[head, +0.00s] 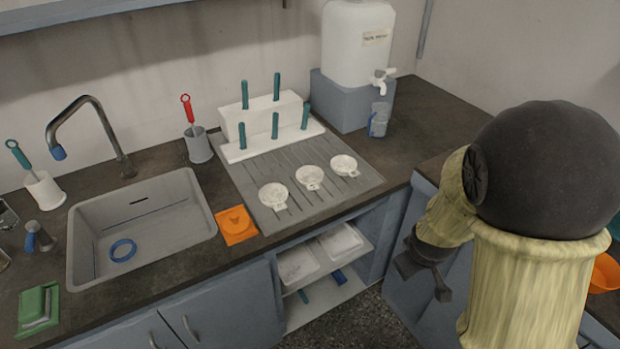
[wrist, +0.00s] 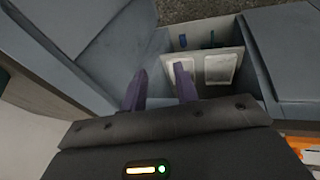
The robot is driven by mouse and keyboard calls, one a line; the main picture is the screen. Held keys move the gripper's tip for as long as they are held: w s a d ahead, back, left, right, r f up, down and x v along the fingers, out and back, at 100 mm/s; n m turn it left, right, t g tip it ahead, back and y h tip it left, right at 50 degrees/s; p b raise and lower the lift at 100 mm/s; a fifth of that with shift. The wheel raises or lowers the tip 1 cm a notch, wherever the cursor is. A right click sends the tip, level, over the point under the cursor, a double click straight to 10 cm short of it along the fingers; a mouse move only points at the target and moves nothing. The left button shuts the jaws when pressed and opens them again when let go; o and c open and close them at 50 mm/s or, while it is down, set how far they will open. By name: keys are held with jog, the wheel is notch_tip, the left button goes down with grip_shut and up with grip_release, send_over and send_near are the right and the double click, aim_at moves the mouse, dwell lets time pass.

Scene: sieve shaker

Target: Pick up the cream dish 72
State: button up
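Three round cream dishes with small tabs lie in a row on the grey ribbed drainboard (head: 235,165): a left dish (head: 273,195), a middle dish (head: 309,177) and a right dish (head: 344,165). Any numbers on them are too small to read, so I cannot tell which is 72. My gripper (head: 424,278) hangs to the right of the drainboard, in front of the blue-grey cabinets, apart from the dishes. In the wrist view its two dark fingers (wrist: 160,75) are spread with nothing between them.
A white rack (head: 262,112) with teal pegs stands behind the dishes. A water tank (head: 357,45) on a grey block and a glass (head: 379,120) stand right of it. The sink (head: 90,240) and an orange item (head: 236,225) lie left. White trays (head: 297,265) sit in the open cabinet below.

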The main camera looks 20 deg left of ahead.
jog(key=w+a+n+t+p, duration=0.1)
jog(key=w+a+n+t, duration=0.25)
jog(key=a+n, duration=0.5)
jog(key=w+a+n+t+p, duration=0.1)
jog(key=w+a+n+t, duration=0.25)
jog(key=a+n, duration=0.55)
jog(key=a+r+n+t+y, duration=0.2)
jog(key=a+r+n, duration=0.2)
jog(key=a, duration=0.5)
jog(key=shift+s+a+r+n, duration=0.15)
jog(key=shift+s+a+n, duration=0.15)
jog(key=shift+n, duration=0.25)
send_near(311, 180)
jog(key=w+d, duration=0.1)
jog(key=w+d+r, duration=0.1)
jog(key=w, duration=0.1)
jog(key=shift+w+d, duration=0.15)
jog(key=shift+d, duration=0.1)
jog(key=shift+w+f, duration=0.1)
jog(key=shift+x, duration=2.5)
